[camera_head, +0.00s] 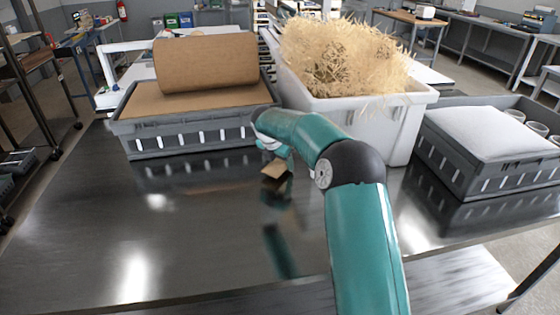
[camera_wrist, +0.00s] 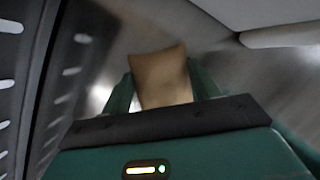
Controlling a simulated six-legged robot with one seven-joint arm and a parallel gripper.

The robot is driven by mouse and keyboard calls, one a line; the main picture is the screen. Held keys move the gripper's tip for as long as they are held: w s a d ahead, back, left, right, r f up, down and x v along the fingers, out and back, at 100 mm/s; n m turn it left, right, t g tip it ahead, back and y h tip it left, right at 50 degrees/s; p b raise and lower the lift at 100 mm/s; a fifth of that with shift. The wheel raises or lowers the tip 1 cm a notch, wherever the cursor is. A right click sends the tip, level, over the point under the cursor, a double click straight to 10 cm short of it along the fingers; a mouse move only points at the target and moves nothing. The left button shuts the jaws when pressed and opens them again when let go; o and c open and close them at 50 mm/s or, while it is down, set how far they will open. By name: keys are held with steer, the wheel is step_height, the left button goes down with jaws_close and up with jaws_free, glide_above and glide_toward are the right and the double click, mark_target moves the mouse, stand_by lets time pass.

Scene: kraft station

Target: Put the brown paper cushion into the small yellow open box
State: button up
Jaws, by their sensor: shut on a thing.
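My gripper (camera_wrist: 166,90) is shut on the brown paper cushion (camera_wrist: 162,75), which sits between its two fingers in the wrist view. In the head view the cushion (camera_head: 275,169) hangs below my gripper (camera_head: 276,158), above the metal table, between the grey crate at the left and the white bin. How high it is above the table top I cannot tell exactly. I do not see a small yellow open box in either view.
A grey crate (camera_head: 190,140) with a brown paper roll (camera_head: 206,62) stands at the left. A white bin (camera_head: 375,125) of shredded paper (camera_head: 345,58) stands behind my arm. A grey crate (camera_head: 470,180) with white sheets stands at the right. The metal table (camera_head: 130,240) is clear in front.

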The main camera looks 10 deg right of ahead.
steer(key=shift+f, duration=0.15)
steer(key=o, duration=0.9)
steer(key=shift+o, duration=0.2)
